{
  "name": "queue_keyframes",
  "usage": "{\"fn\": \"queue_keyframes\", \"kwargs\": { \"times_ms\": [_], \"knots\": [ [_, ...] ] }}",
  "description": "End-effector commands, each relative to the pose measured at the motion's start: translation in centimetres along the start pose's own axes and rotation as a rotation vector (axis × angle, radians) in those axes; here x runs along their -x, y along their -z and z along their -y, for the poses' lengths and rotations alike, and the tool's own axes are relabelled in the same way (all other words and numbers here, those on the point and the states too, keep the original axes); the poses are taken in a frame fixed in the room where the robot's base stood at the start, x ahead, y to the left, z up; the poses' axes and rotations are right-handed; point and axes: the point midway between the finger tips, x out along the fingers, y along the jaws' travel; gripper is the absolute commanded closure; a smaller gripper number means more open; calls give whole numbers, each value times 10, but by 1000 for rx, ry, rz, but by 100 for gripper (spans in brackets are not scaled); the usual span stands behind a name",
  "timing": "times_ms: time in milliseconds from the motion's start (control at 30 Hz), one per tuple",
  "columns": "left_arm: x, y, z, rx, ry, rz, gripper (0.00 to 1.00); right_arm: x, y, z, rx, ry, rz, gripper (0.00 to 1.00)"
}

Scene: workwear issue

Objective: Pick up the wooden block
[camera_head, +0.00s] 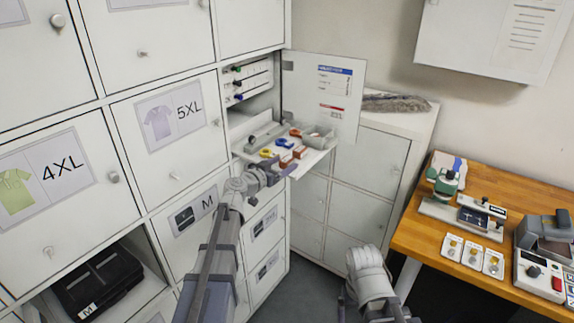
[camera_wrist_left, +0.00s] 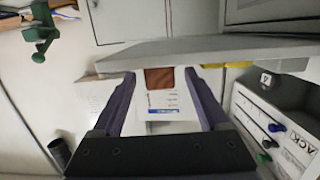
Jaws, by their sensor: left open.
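Reddish-brown blocks (camera_head: 286,161) lie on the pull-out shelf (camera_head: 312,160) of the open locker. I cannot tell in the head view which of them is the wooden block. My left gripper (camera_head: 276,172) is open at the shelf's front edge, just below and in front of these blocks. In the left wrist view, a brown wooden block (camera_wrist_left: 160,78) shows between the two fingertips, at the shelf's edge. Part of it is hidden, and I see no clear contact with the fingers. My right arm shows at the bottom of the head view, but its gripper is not visible.
Blue and orange rings (camera_head: 266,152) and a grey bin (camera_head: 320,137) share the shelf. The open locker door (camera_head: 325,95) stands behind it. White lockers (camera_head: 165,125) line the left. A wooden table (camera_head: 405,235) with devices stands at the right.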

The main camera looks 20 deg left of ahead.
Motion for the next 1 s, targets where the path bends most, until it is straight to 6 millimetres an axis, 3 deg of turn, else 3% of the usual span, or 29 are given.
{"fn": "queue_keyframes", "kwargs": {
  "times_ms": [33,133,400,1000],
  "knots": [
    [-12,-2,2,0,-2,0,22,-4,0,0,0,0,0,9],
    [-24,-1,1,0,-2,0,22,-5,0,0,0,0,0,9],
    [-26,-1,0,0,0,0,24,-4,0,0,0,0,0,9],
    [-26,-1,0,0,0,0,91,-4,0,0,0,0,0,9]
  ]
}}
